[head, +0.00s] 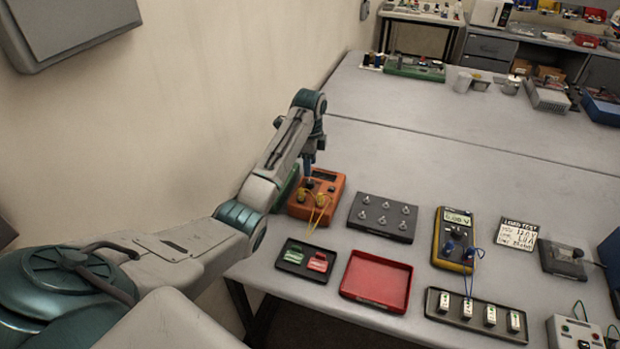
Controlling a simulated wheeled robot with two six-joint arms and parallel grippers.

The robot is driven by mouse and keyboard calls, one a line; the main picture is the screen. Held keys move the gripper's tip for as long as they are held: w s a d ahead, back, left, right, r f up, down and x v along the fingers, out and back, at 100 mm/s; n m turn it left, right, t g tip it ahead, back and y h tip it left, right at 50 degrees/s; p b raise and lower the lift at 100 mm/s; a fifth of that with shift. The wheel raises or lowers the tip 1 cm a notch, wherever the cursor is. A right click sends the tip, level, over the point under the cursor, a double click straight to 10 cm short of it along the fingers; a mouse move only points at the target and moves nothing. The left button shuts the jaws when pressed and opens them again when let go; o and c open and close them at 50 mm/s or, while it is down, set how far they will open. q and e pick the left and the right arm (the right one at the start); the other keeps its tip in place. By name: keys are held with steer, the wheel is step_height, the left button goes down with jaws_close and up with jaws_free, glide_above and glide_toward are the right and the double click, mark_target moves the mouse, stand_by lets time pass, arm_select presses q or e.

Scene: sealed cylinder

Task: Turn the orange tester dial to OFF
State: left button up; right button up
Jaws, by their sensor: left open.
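The orange tester (298,207) sits on the table near its left edge, with a dark display at its top and yellow plugs and leads on its lower face. My left gripper (308,181) points down over the middle of the tester, at its dial. The jaws are open, and the gripper hides most of the dial, so its setting cannot be read. Whether the fingers touch the dial is too small to tell. My right gripper is not in view.
Right of the tester stand a dark panel with several knobs (383,217) and a yellow meter (455,238). In front are a small black tray (285,263) with green and red pieces, and an empty red tray (377,281).

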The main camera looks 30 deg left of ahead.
mark_target(310, 181)
arm_select(q)
steer(key=shift+r, duration=2.25)
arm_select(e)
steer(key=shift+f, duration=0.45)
arm_select(q)
steer(key=shift+s+f, duration=0.1)
steer(key=shift+f, duration=0.05)
